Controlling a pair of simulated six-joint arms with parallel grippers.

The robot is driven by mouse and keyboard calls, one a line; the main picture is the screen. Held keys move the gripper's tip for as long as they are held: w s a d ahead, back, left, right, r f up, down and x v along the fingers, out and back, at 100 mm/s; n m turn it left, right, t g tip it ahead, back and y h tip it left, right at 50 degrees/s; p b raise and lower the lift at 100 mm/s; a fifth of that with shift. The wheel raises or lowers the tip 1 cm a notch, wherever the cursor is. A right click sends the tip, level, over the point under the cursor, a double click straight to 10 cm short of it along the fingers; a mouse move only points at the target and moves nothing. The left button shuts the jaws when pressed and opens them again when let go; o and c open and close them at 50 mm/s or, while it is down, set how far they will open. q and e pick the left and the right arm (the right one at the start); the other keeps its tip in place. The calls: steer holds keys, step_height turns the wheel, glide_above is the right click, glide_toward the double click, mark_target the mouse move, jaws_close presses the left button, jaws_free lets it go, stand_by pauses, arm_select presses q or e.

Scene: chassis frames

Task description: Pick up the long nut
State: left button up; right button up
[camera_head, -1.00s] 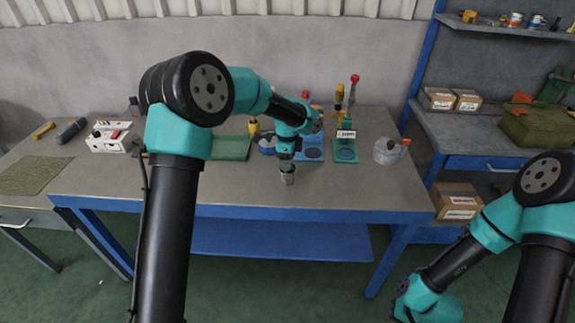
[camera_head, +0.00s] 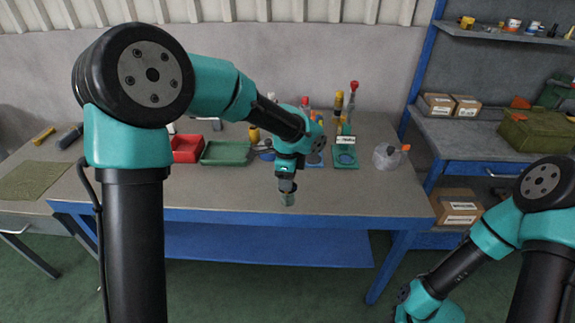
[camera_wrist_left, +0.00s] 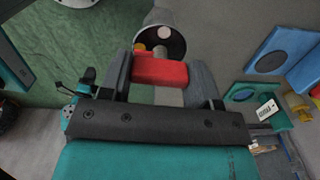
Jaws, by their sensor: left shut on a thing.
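My left gripper (camera_head: 287,191) is above the front middle of the table in the camera_head view, pointing down. In the left wrist view its two fingers (camera_wrist_left: 160,84) are shut on a red piece (camera_wrist_left: 160,71) that spans the gap between them. Just beyond it is a grey, round, tube-like thing (camera_wrist_left: 144,42) with a dark end. I cannot tell whether it is joined to the red piece, nor which of these is the long nut. A small grey-green end (camera_head: 288,199) shows below the gripper in the camera_head view. My right gripper is out of view.
On the table (camera_head: 370,190) stand a red tray (camera_head: 186,158), a green tray (camera_head: 226,159), a green stand (camera_head: 346,160), upright tools (camera_head: 338,103) and a clear rounded container (camera_head: 385,156). The table's front right is clear. Shelves with boxes (camera_head: 439,104) are at the right.

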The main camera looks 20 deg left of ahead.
arm_select(q)
steer(key=s, duration=0.1)
steer(key=s+d, duration=0.1)
steer(key=s, duration=0.3)
steer(key=shift+s+d+r, duration=0.1)
steer(key=shift+d+r, duration=0.15)
